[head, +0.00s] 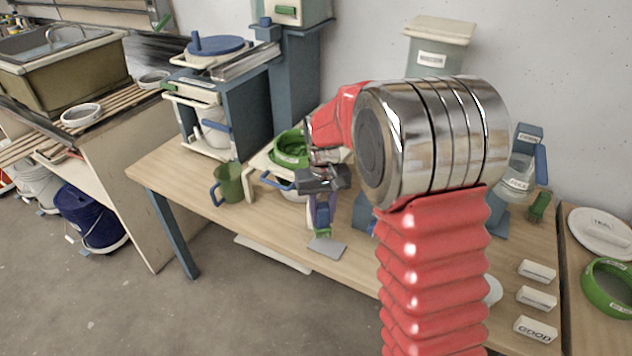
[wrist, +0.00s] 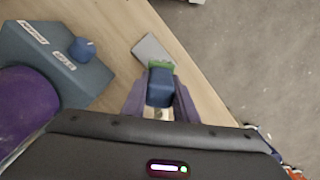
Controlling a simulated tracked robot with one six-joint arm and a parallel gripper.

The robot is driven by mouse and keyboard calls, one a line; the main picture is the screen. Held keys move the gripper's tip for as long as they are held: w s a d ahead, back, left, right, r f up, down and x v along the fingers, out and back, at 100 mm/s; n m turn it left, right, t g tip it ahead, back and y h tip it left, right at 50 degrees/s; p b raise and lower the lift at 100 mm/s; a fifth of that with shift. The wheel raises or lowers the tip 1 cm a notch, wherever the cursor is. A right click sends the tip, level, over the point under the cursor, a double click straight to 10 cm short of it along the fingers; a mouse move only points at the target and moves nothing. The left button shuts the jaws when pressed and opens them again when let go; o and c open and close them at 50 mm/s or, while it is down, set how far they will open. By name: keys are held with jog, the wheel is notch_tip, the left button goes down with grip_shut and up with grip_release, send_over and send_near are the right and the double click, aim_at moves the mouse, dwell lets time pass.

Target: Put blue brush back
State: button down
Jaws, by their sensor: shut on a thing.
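My gripper (head: 322,218) hangs over the front part of the wooden table, pointing down. In the wrist view its purple fingers (wrist: 160,100) are shut on the blue brush (wrist: 160,88), whose blue body sits between them. A green part (wrist: 160,66) shows at its far end. A flat grey piece (wrist: 153,48) lies just beyond the green; I cannot tell whether it belongs to the brush. A blue-grey block (wrist: 60,68) with white labels and a round blue knob stands left of the gripper. In the head view my arm hides much of the table's middle.
A green mug (head: 230,184) stands left of my gripper. A green ring-shaped piece (head: 291,149) is behind it. A purple cylinder (wrist: 25,108) is close by at the wrist view's left. Several white labelled blocks (head: 537,271) lie at the right. The table's front edge is near.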

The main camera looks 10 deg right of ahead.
jog(key=shift+s+r, duration=0.15)
jog(key=shift+r, duration=0.1)
jog(key=w+r+m, duration=0.1)
jog(key=w+r, duration=0.3)
jog(key=r, duration=0.4)
jog(key=w+a+r+m, duration=0.1)
jog(key=w+r+m, duration=0.1)
jog(key=w+r, duration=0.2)
notch_tip(320, 180, up, 4)
jog(key=shift+a+f, duration=0.1)
jog(key=shift+a, duration=0.05)
